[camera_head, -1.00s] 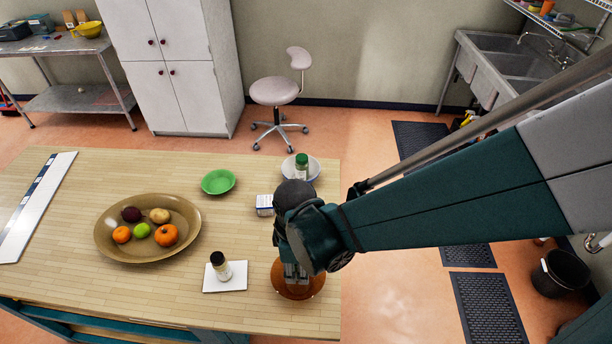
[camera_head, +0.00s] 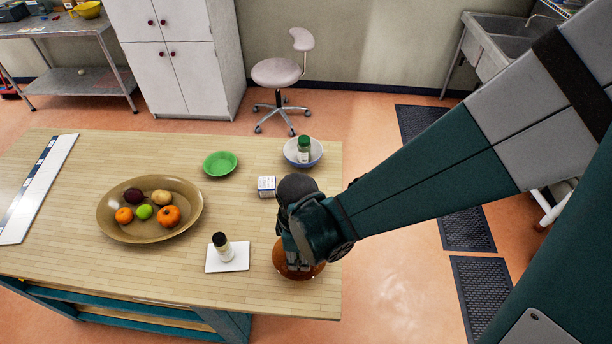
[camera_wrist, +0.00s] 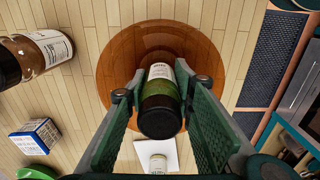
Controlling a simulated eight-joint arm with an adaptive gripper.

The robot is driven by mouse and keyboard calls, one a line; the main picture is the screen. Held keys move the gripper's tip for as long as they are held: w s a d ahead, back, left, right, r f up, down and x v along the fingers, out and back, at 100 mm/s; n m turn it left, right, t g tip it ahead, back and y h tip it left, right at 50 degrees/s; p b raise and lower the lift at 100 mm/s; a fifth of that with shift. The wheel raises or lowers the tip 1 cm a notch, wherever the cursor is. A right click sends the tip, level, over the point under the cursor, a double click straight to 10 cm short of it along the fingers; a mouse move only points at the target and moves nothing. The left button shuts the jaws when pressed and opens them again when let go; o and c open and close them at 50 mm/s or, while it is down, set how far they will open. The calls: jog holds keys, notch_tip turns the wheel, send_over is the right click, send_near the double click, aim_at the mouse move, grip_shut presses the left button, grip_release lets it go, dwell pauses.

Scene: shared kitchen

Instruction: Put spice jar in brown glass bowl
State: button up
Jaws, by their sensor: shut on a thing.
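The spice jar (camera_wrist: 160,95), with green contents, a white label and a black lid, is between the two fingers of my gripper (camera_wrist: 160,92) in the wrist view. My gripper is shut on it, lid end toward the camera. The brown glass bowl (camera_wrist: 118,62) is directly behind the jar there, round and translucent. In the head view, my gripper (camera_head: 298,262) is over the brown glass bowl (camera_head: 282,262) near the table's right edge and hides much of it. I cannot tell whether the jar touches the bowl.
Another dark-lidded jar (camera_wrist: 45,50) is near the bowl in the wrist view. A black-lidded jar (camera_head: 223,246) stands on a white board (camera_head: 236,261). A small box (camera_head: 267,187), green bowl (camera_head: 220,164), bowl with a green-lidded jar (camera_head: 318,153) and fruit bowl (camera_head: 112,222) are around.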

jog(key=shift+f, duration=0.25)
jog(key=o, duration=1)
jog(key=shift+r, duration=0.1)
jog(key=shift+c, duration=0.2)
jog(key=shift+r, duration=0.25)
jog(key=shift+r+p, duration=0.75)
jog(key=shift+r, duration=5.15)
